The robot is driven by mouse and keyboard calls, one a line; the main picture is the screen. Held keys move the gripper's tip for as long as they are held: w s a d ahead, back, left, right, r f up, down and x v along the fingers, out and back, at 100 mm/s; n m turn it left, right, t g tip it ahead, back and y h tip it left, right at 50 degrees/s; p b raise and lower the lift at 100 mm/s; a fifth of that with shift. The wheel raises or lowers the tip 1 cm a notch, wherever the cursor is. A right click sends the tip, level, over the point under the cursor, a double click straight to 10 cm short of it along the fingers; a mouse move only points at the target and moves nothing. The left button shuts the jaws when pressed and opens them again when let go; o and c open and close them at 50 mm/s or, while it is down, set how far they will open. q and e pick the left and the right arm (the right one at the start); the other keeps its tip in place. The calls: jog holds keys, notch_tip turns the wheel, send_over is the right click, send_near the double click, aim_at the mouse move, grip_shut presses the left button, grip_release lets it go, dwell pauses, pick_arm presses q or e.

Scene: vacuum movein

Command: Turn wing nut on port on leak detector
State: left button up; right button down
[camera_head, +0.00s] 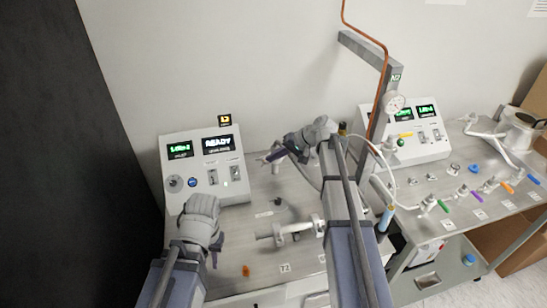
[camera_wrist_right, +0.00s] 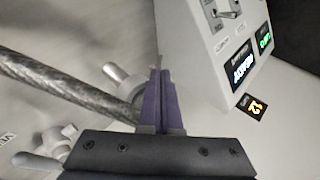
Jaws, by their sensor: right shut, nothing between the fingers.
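The console with the green readouts and the READY display, apparently the leak detector (camera_head: 205,165), stands at the left of the bench. It also shows at the right in the right wrist view (camera_wrist_right: 222,75). My right gripper (camera_head: 270,157) is beside its right side, above the bench. In the right wrist view its fingers (camera_wrist_right: 158,75) are shut and empty. A pale metal fitting with a stub (camera_wrist_right: 118,78) and the end of a braided hose (camera_wrist_right: 50,82) lie just left of the fingertips. I cannot make out a wing nut for certain. My left gripper (camera_head: 217,252) hangs low in front of the console.
A white metal fitting (camera_head: 295,228) lies on the bench between my arms, near a small orange piece (camera_head: 246,270). A grey post with a gauge (camera_head: 396,102) and a second console (camera_head: 415,145) stand to the right. Another winged part (camera_wrist_right: 40,160) shows in the right wrist view.

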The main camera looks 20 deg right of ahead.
pick_arm(q)
jog(key=shift+r+p, duration=0.55)
jog(key=shift+r, duration=0.15)
jog(key=shift+r, duration=0.15)
